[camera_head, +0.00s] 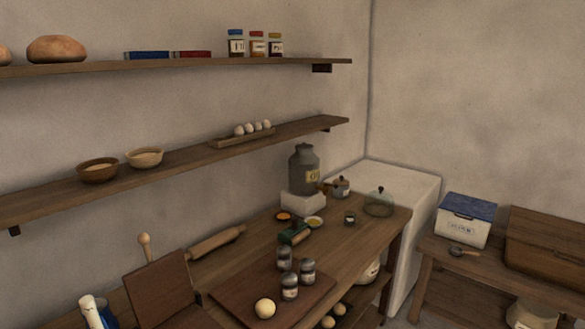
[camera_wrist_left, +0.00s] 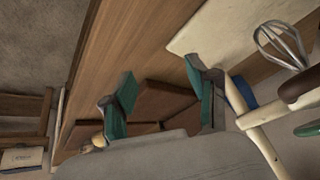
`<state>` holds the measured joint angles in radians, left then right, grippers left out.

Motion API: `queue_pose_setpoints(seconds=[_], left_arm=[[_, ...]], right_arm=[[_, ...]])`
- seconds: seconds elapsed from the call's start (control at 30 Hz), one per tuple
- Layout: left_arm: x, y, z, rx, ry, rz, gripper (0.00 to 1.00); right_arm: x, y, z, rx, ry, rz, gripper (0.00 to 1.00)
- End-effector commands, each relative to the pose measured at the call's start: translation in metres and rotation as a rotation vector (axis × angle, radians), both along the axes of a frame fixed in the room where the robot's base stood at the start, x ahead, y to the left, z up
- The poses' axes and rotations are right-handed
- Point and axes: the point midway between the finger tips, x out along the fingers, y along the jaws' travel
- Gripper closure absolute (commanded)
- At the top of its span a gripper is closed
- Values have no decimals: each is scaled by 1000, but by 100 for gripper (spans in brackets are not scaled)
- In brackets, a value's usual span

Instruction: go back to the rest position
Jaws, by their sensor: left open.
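My left gripper (camera_wrist_left: 159,72) shows in the left wrist view, its two green-padded fingers spread apart with nothing between them. Beyond the fingers are a wooden surface and a brown board (camera_wrist_left: 165,103). No gripper can be made out in the head view, and my right gripper is in neither view.
In the head view, a worktable (camera_head: 345,238) holds several jars (camera_head: 289,287), a rolling pin (camera_head: 217,241) and a grey canister (camera_head: 304,170). Two wall shelves (camera_head: 200,65) run above it. A whisk (camera_wrist_left: 283,45) and wooden handles lie right of the fingers in the wrist view.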

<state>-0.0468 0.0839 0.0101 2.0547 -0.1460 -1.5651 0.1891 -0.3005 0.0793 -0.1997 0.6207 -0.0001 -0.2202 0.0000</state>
Motion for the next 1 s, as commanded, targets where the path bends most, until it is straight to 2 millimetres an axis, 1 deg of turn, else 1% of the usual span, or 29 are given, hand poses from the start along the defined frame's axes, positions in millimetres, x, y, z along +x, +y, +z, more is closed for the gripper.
queue_pose_setpoints(seconds=[0.03, 0.1, 0.2, 0.4, 0.67, 0.87, 1.0], left_arm=[[-27, -10, -7, -3, 28, -50, 41], [-53, -23, -12, -11, 53, -110, 41], [-84, -38, -15, -25, 82, -178, 41], [-134, -61, -14, -58, 127, -282, 41], [-187, -85, -5, -105, 172, -392, 41], [-176, -87, -49, -107, 189, -394, 41], [-172, -88, -83, -109, 203, -394, 41]], right_arm=[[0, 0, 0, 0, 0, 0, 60], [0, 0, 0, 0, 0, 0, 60], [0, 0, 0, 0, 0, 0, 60], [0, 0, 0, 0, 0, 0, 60], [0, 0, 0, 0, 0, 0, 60], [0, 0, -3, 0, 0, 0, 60], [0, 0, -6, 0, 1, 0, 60]])
